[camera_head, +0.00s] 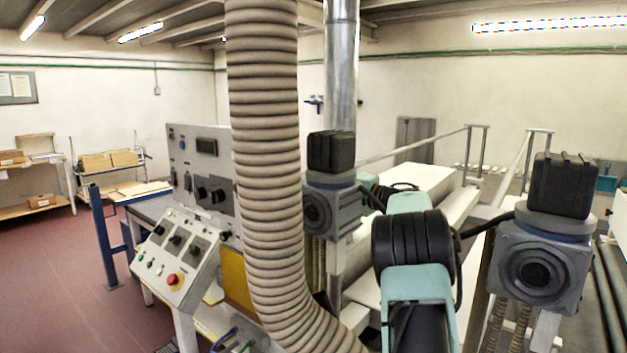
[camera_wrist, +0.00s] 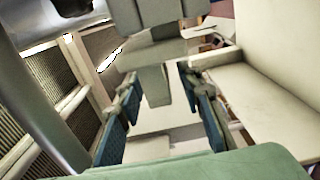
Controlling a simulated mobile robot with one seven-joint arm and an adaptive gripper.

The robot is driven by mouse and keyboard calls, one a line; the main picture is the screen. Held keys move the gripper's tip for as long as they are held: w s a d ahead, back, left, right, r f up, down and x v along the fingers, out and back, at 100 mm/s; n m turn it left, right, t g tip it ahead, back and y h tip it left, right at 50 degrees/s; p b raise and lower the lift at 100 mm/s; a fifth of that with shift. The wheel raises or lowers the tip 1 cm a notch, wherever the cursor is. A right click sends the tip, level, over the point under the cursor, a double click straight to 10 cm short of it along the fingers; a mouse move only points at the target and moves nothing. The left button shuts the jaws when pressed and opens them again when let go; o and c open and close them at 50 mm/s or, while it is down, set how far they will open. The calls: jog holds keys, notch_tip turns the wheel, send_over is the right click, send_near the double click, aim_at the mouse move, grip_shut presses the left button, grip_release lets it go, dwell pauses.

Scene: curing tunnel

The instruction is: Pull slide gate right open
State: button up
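My gripper (camera_wrist: 158,78) shows in the wrist view with its two blue-padded fingers apart, so it is open. A grey-green T-shaped piece (camera_wrist: 154,84) stands ahead, its narrow end reaching between the fingertips in the picture. Gaps show on both sides of it, and I see no contact. It may be part of the right slide gate, but I cannot tell for sure. In the head view my teal and black arm reaches forward over the machine; my gripper is hidden there, and no slide gate can be clearly made out.
A thick ribbed hose (camera_head: 266,140) and a metal duct (camera_head: 342,70) rise in front. A control panel (camera_head: 180,257) with a red button stands left. A grey drive unit (camera_head: 540,268) is close on the right. Open red floor (camera_head: 55,290) lies at the left.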

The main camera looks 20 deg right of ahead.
jog(key=shift+w+a, duration=0.4)
jog(key=shift+w, duration=0.15)
grip_shut()
